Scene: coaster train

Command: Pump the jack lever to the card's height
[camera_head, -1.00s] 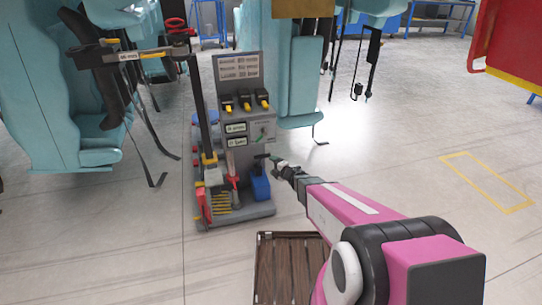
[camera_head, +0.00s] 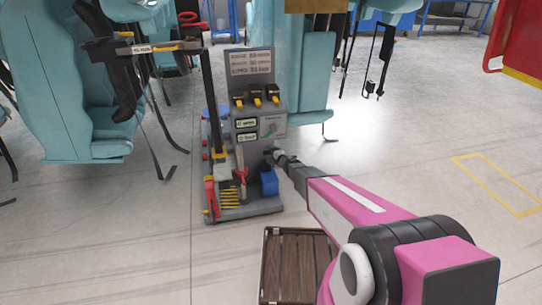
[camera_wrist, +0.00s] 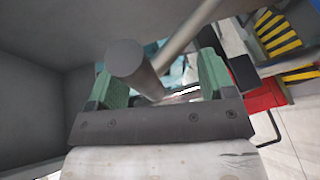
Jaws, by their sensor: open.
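The grey jack stand (camera_head: 262,207) stands on the floor at picture centre, with a grey panel (camera_head: 273,136) behind it. A card with lines of print (camera_head: 251,63) tops the panel; its figures are too small to read. My gripper (camera_head: 270,155) is low in front of the panel, above a blue block (camera_head: 269,184). In the wrist view my gripper (camera_wrist: 163,82) has its green fingers apart. A grey round-ended handle (camera_wrist: 126,58) on a rod shows between and above the fingers. It looks like the lever; I cannot tell whether the fingers touch it.
A dark post with a horizontal arm and small label (camera_head: 139,49) rises at the stand's left. Teal seats (camera_head: 70,95) with hanging straps are close behind. A brown slatted crate (camera_head: 297,268) lies in front. The floor at right is clear.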

